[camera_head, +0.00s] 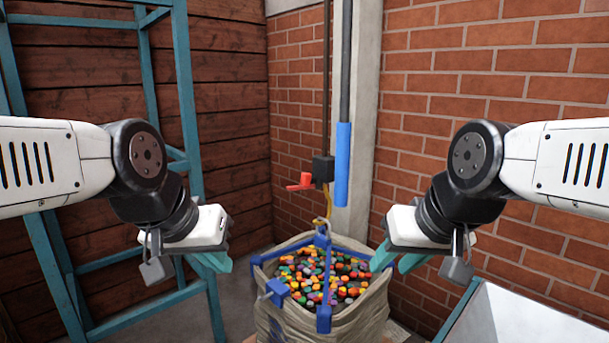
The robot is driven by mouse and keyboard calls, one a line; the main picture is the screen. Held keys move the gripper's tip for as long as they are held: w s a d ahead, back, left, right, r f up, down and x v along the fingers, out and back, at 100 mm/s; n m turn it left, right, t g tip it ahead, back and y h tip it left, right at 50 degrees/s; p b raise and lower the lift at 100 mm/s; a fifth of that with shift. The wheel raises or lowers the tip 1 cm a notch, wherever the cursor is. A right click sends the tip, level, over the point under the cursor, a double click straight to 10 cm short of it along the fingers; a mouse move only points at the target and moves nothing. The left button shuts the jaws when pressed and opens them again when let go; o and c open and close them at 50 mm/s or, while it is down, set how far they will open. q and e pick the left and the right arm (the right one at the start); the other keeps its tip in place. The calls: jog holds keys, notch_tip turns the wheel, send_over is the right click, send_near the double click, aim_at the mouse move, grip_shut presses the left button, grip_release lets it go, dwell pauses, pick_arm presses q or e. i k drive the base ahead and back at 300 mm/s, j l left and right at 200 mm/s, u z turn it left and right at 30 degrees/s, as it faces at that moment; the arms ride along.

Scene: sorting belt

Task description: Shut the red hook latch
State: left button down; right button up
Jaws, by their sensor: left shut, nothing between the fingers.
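The red hook latch (301,182) is a small red piece sticking out to the left of a black block (323,168), in the middle of the head view. The block sits on a thin dark vertical rod, above the sack. A yellow hook (328,205) hangs below the block. My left gripper (214,262) is shut and empty, left of and lower than the latch in the picture, apart from it. My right gripper (396,260) is to the right of the latch and lower, near the sack's right rim. Its teal fingers look apart, with nothing visible between them.
A sack (345,324) of coloured pieces with a blue frame (325,283) stands below the latch. A blue-sleeved pole (342,165) hangs just right of the block. A teal rack (190,90) is at left, brick walls behind and right, and a pale bin (520,315) at lower right.

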aim_at(306, 177)
jog(key=i+j, duration=0.15)
jog(key=i, duration=0.4)
jog(key=i+j+z, duration=0.2)
jog(key=z, duration=0.25)
jog(key=i+j+z, duration=0.15)
jog(key=z, duration=0.35)
jog(key=i+j+z, duration=0.1)
jog(key=j+z, duration=0.35)
